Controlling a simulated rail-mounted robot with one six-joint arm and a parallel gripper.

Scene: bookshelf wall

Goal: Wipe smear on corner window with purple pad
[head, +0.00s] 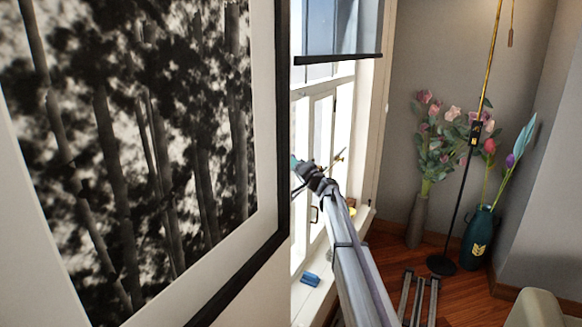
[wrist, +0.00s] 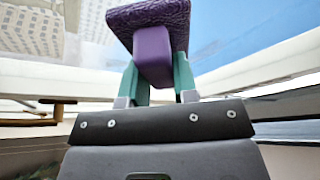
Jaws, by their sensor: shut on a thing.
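My gripper (wrist: 157,66) has teal fingers shut on the block-shaped handle of the purple pad (wrist: 150,15) in the wrist view. The pad's textured, wide end points away from my gripper, toward the window. In the head view, my gripper (head: 295,163) is at the window (head: 322,125), partly hidden by the picture frame's edge, and the pad cannot be made out there. In the wrist view, the window's white frame (wrist: 60,80) and bright panes lie behind the pad. I cannot tell whether the pad touches the glass. No smear can be made out.
A large framed picture (head: 130,150) fills the left of the head view. A blue object (head: 310,280) lies on the window sill. A brass-coloured fitting (wrist: 40,112) shows left in the wrist view. Flower vases (head: 417,220) and a lamp (head: 441,264) stand right of the window.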

